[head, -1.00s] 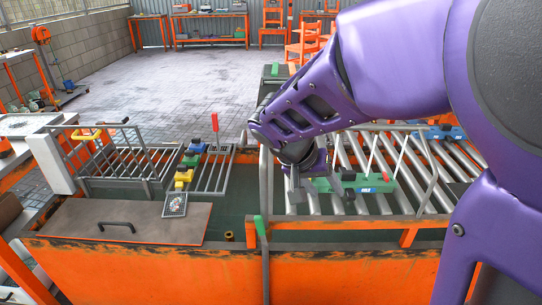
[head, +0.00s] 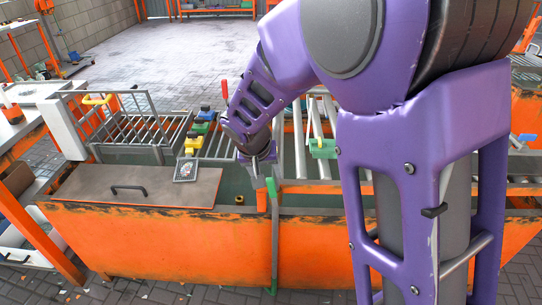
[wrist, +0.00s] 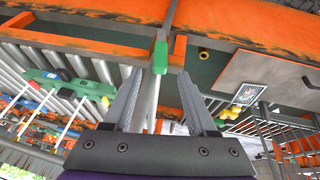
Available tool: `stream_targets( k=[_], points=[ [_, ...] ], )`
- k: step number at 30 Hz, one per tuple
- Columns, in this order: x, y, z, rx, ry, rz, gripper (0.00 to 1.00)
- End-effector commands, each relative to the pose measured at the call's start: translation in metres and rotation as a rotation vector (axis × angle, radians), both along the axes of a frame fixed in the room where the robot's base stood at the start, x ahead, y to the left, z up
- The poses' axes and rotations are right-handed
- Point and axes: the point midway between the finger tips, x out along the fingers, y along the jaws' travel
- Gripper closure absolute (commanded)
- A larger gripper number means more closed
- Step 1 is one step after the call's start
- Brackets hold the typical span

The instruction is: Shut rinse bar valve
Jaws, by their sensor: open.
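A grey upright lever with a green grip (head: 272,188) stands at the front edge of the orange-sided wash tank. In the wrist view the green grip (wrist: 160,54) lies just past and between my fingertips, and a pale rod runs back between the fingers. My gripper (wrist: 160,80) is open with nothing clamped. In the head view my gripper (head: 261,188) points down close beside the green grip; whether they touch cannot be told. A red handle (head: 224,91) stands upright farther back. No label shows which handle is the rinse bar valve.
A hinged-looking lid (head: 125,184) with a black handle covers the tank's left front. A wire basket (head: 135,130) sits behind it, with yellow, green and blue blocks alongside. A green block (head: 322,148) lies on the rollers to the right, partly behind my arm.

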Motion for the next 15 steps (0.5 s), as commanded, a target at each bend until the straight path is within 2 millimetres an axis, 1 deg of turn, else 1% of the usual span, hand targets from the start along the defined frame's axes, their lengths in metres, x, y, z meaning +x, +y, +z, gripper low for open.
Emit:
stream_targets(
  k=[1, 6, 10, 15],
  points=[
    [0.004, -0.003, -0.013, -0.002, 0.004, -0.003, 0.43],
    [0.015, -0.007, -0.039, -0.001, 0.002, -0.002, 0.43],
    [0.021, -0.009, -0.052, -0.002, 0.001, -0.001, 0.43],
    [0.024, -0.010, -0.058, 0.000, -0.001, 0.000, 0.43]
  ],
)
